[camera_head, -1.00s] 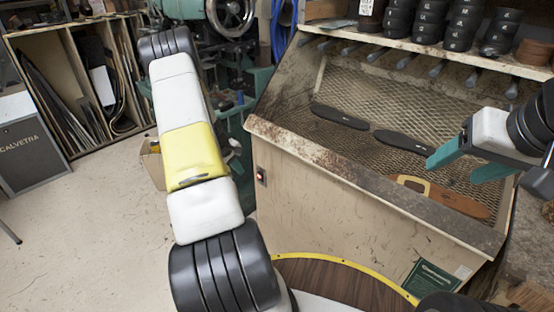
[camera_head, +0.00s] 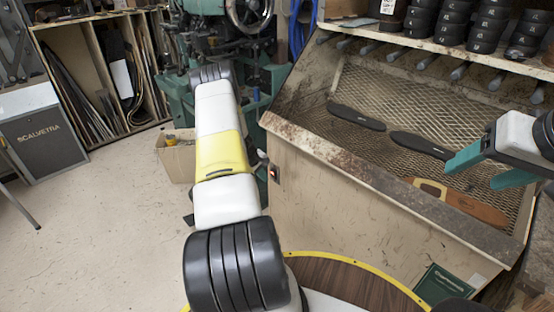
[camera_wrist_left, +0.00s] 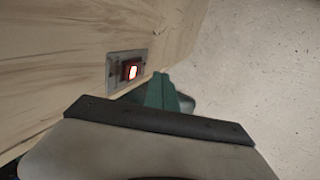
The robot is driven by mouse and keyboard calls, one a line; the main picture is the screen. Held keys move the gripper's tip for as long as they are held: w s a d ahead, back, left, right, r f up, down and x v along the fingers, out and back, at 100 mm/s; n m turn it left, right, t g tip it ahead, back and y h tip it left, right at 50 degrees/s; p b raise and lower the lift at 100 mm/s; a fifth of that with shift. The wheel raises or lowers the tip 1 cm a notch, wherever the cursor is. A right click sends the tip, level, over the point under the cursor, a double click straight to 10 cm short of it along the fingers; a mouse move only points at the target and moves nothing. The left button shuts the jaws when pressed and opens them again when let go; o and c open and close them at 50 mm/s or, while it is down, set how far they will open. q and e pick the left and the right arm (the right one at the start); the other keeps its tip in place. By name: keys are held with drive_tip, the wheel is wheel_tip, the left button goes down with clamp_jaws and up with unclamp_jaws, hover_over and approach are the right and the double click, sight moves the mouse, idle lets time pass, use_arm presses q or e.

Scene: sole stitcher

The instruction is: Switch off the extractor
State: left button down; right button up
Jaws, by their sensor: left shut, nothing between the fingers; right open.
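The extractor is a beige cabinet (camera_head: 350,215) with a sloping mesh bed. Its rocker switch (camera_head: 274,173) is on the front panel near the left edge. In the left wrist view the switch (camera_wrist_left: 132,70) sits in a metal plate and glows red. My left gripper (camera_wrist_left: 161,82) is shut and empty, its teal fingers just right of the switch plate. I cannot tell whether they touch the panel. In the head view my left arm mostly hides this gripper. My right gripper (camera_head: 470,178) is open and empty above the right side of the mesh bed.
Dark soles (camera_head: 356,117) and a brown sole (camera_head: 470,207) lie on the mesh. A shelf of black rolls (camera_head: 465,25) is above. A cardboard box (camera_head: 177,158) and a green machine (camera_head: 220,45) stand behind my left arm.

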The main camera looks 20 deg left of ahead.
sight(273, 173)
use_arm(q)
drive_tip(key=shift+w+d+r, duration=0.15)
drive_tip(key=shift+w+d, duration=0.15)
drive_tip(key=shift+w, duration=0.4)
drive_tip(key=shift+w+d+r, duration=0.15)
drive_tip(key=shift+w+d, duration=0.1)
drive_tip(key=shift+w, duration=0.4)
drive_tip(key=shift+w+d+r, duration=0.15)
drive_tip(key=shift+w+d, duration=0.05)
drive_tip(key=shift+w, duration=0.15)
drive_tip(key=shift+w+r, duration=0.1)
drive_tip(key=shift+r, duration=0.1)
drive_tip(key=shift+r, duration=0.6)
